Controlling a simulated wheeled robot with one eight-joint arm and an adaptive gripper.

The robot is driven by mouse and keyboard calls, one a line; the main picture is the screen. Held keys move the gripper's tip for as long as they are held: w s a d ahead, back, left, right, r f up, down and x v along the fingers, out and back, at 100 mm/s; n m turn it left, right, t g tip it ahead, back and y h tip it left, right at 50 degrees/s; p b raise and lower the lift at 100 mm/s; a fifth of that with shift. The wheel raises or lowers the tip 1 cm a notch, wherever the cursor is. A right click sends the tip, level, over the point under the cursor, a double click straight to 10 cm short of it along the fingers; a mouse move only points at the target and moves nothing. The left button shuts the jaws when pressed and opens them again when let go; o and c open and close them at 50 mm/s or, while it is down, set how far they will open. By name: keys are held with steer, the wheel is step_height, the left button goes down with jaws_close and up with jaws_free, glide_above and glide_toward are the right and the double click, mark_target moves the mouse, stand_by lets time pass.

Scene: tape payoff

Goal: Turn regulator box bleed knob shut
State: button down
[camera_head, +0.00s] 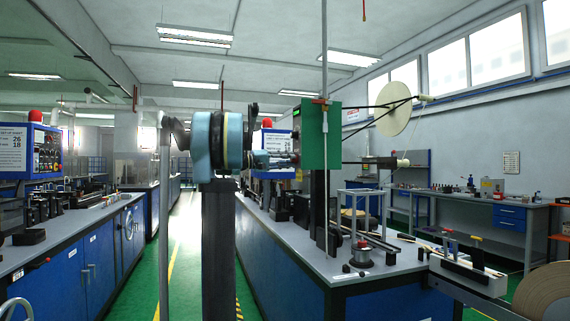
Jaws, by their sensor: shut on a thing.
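The green box (321,135), which looks like the regulator box, is mounted on a tall grey pole above the middle bench. My gripper (290,159) reaches in from the left, level with the lower left side of this box. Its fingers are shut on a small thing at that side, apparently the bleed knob. The knob itself is hidden by the fingers, and its turn angle cannot be seen. My teal and dark arm links fill the area left of the gripper.
A pale tape reel (393,109) on dark arms stands right of the box. A large brown roll (545,293) is at lower right. The green aisle left is clear.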

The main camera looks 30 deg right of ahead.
steer(key=c, duration=1.3)
jaws_free()
steer(key=shift+f, duration=0.15)
steer(key=v, duration=1.2)
steer(key=s+a+f+n+t+y, duration=0.2)
steer(key=s+a+f+y, duration=0.4)
steer(key=s+a+f, duration=0.5)
steer(key=s+a+f+n+t+y, duration=0.2)
steer(key=s+a+f+y, duration=0.4)
steer(key=f, duration=1.7)
steer(key=s+a+f+n+t+y, duration=0.2)
steer(key=s+a+f+n+y, duration=0.2)
steer(key=s+a+f, duration=1.3)
steer(key=shift+t+y, duration=0.4)
steer(key=shift+y, duration=0.7)
